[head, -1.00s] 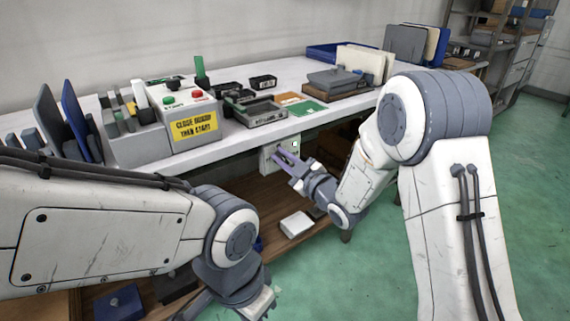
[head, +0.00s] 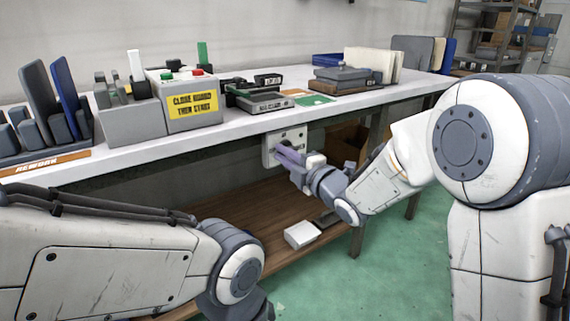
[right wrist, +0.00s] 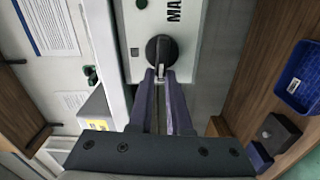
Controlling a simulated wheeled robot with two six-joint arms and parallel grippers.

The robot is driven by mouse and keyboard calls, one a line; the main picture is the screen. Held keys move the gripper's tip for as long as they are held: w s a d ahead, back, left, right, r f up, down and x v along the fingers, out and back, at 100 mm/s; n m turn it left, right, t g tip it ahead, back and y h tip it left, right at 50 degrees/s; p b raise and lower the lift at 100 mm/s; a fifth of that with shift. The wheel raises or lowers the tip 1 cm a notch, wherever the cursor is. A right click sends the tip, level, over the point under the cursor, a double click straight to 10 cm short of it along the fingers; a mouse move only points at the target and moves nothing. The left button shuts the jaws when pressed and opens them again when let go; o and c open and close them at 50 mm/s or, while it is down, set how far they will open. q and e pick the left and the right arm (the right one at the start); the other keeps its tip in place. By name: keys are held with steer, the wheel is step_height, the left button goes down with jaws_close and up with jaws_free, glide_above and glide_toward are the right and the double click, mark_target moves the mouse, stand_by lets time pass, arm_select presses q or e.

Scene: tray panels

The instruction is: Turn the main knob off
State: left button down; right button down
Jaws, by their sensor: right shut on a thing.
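The main knob (right wrist: 160,52) is a round black dial on a pale switch panel (right wrist: 185,30), beside printed letters reading "MA". In the head view the same panel (head: 291,136) hangs under the front edge of the bench. My right gripper (right wrist: 161,74) has both purple fingers at the knob, one on each side of its narrow grip, and is shut on it. In the head view the right gripper (head: 283,154) covers most of the knob. A pale line shows on the knob's grip between the fingertips. My left gripper is outside the frame.
The bench top (head: 120,152) above the panel carries a control box (head: 190,112) with a yellow sign. A wooden lower shelf (head: 230,215) holds a white box (head: 302,234). A blue bin (right wrist: 301,84) shows in the right wrist view.

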steer(key=shift+w+d+f+n+b, duration=0.25)
steer(key=shift+d+f+n+b, duration=0.05)
steer(key=shift+d+b, duration=0.2)
steer(key=shift+r, duration=0.15)
steer(key=c, duration=0.9)
jaws_free()
steer(key=shift+o, duration=0.2)
steer(key=shift+a, duration=0.15)
steer(key=p+v, duration=0.2)
steer(key=v, duration=0.8)
steer(key=shift+s, duration=0.25)
